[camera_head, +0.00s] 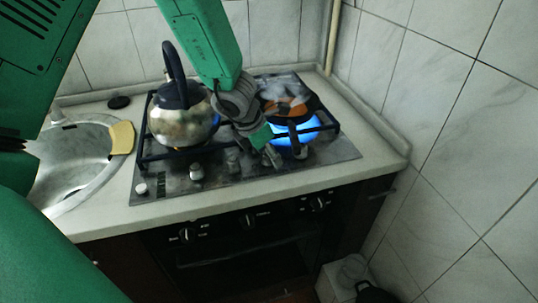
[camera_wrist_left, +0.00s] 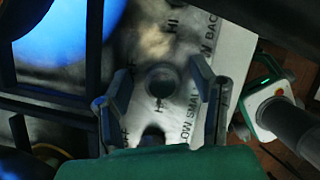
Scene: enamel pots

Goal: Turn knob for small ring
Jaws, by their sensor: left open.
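The gas hob (camera_head: 165,186) has a row of knobs along its front edge. My left gripper (camera_head: 268,155) reaches down from above over the knobs at the right end of the row. In the left wrist view its fingers (camera_wrist_left: 162,76) are open, one on each side of a round dark knob (camera_wrist_left: 162,84); contact cannot be told. Another dark knob (camera_wrist_left: 152,136) shows below it, near printed "LOW SMALL" lettering. A blue glow (camera_head: 296,130) comes from the right burner. Two more knobs, a pale one (camera_head: 142,188) and a grey one (camera_head: 196,173), stand further left. My right gripper cannot be made out.
A steel kettle (camera_head: 178,125) stands on the left of the hob, close to my left arm. A brown pan (camera_head: 285,104) sits at the back right. The sink (camera_head: 75,160) is at the left. The tiled wall (camera_head: 460,130) bounds the right side.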

